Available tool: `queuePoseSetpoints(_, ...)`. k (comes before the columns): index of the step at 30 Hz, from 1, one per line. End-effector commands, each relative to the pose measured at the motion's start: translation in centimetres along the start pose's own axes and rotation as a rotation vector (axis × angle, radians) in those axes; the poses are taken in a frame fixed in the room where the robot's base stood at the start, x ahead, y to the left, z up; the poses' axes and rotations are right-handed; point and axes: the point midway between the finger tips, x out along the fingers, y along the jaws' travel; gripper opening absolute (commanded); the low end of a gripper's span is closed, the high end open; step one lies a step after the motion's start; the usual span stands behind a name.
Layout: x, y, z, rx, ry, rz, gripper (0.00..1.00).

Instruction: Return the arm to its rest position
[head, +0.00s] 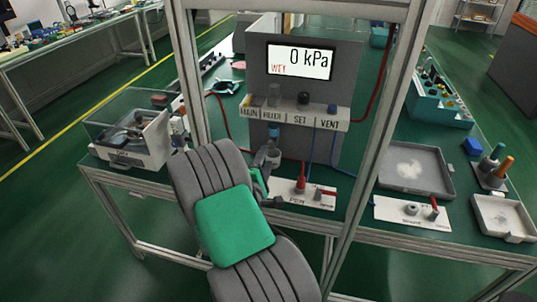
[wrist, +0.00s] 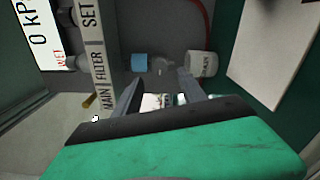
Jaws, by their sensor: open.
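My arm (head: 235,225), grey and ribbed with a green pad, reaches up over the front edge of the bench in the head view. My gripper (wrist: 160,92) shows in the wrist view with its two dark fingers spread apart. Nothing is seen clamped between the fingers. A small white labelled patch shows beyond the gap, partly hidden by my gripper's body.
A metal frame post (head: 360,150) stands right of the arm. A valve shelf (head: 300,113) juts from the panel; its labels (wrist: 100,85) are close left of my gripper. A white cup (wrist: 203,66) stands ahead. A clear-lidded box (head: 130,130) is left, a grey tray (head: 415,195) right.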

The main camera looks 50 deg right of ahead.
Motion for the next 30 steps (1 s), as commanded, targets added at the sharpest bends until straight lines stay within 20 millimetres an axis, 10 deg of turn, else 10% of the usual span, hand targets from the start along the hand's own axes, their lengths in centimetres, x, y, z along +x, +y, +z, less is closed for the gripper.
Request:
queuePoseSetpoints(17, -2.2, 0.2, 0.1, 0.013, -0.004, -0.005, 0.48)
queuePoseSetpoints(22, -2.8, 2.0, -0.1, 0.335, -0.085, -0.173, 0.48)
queuePoseSetpoints(26, -8.3, 3.2, -4.9, 0.741, -0.117, -0.555, 0.48)
queuePoseSetpoints(30, -19.1, 5.8, -10.5, 0.908, -0.062, -0.994, 0.48)
